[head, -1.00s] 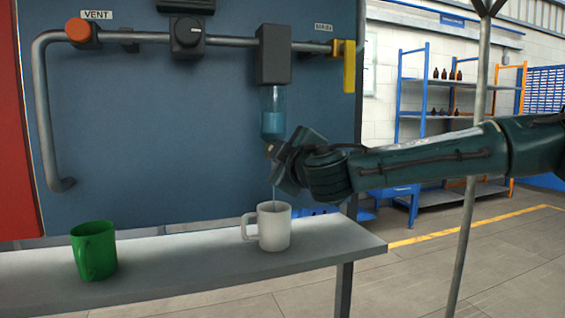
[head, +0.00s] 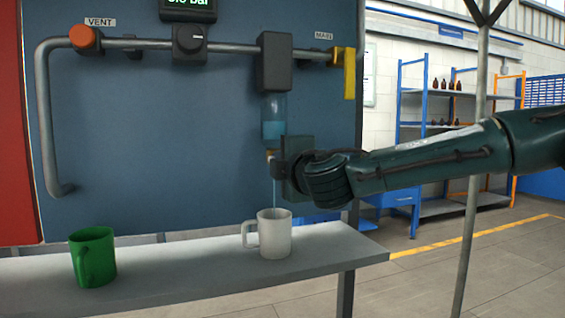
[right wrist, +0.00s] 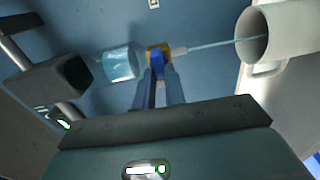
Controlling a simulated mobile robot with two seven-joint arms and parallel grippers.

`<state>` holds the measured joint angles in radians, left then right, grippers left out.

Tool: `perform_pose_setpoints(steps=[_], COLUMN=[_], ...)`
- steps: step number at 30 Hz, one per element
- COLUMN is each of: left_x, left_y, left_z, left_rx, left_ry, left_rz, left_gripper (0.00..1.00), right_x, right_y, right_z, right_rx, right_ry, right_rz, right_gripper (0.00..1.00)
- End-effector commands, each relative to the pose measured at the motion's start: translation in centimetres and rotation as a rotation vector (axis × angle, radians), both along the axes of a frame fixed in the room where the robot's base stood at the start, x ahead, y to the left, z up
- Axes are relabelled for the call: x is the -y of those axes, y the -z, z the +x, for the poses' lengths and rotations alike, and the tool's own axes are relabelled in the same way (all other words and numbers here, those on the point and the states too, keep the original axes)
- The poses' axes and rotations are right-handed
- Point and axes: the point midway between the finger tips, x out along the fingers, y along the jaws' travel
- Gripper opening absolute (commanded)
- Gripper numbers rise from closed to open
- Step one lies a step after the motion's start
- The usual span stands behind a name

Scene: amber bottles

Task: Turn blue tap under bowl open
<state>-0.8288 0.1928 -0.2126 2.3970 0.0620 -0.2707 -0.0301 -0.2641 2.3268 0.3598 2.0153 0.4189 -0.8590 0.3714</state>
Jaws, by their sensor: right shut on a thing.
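The glass bowl (head: 274,118) holds blue liquid and hangs below a dark housing; it also shows in the right wrist view (right wrist: 121,62). Under it is the blue tap (right wrist: 158,51), with a brass body and a blue handle. In the head view the tap is mostly hidden by my right gripper (head: 276,160). The right gripper's fingers (right wrist: 158,88) are shut on the tap handle. A thin stream runs from the tap's outlet into the white mug (head: 273,235), which stands upright on the bench below. My left gripper is not in view.
A green mug (head: 93,257) stands at the left of the grey bench (head: 185,283). On the blue panel are an orange vent knob (head: 84,36), a black knob (head: 189,40) and a yellow handle (head: 349,73) by the MAIN label. A thin post (head: 471,200) stands at right.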

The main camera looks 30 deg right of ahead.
Motion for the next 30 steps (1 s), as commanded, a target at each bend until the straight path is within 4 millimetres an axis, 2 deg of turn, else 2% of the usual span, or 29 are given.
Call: perform_pose_setpoints(steps=[11, 12, 19, 26, 30], left_x=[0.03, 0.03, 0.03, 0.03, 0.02], left_y=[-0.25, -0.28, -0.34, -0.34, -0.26], left_z=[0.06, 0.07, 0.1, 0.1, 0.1], left_rx=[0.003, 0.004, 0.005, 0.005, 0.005], left_ry=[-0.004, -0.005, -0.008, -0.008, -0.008], left_rz=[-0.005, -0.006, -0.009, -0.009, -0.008], left_gripper=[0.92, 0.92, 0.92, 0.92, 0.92], right_x=[0.04, 0.04, 0.02, 0.0, -0.2], right_y=[-0.11, -0.11, -0.07, -0.03, -0.08], right_z=[0.01, 0.01, 0.01, -0.02, -0.76], right_rx=[0.001, 0.001, 0.0, 0.0, 0.001], right_ry=[0.001, 0.001, 0.001, 0.0, -0.001], right_rz=[-0.009, -0.009, -0.007, -0.006, -0.004], right_gripper=[0.0, 0.13, 0.32, 0.34, 0.34])
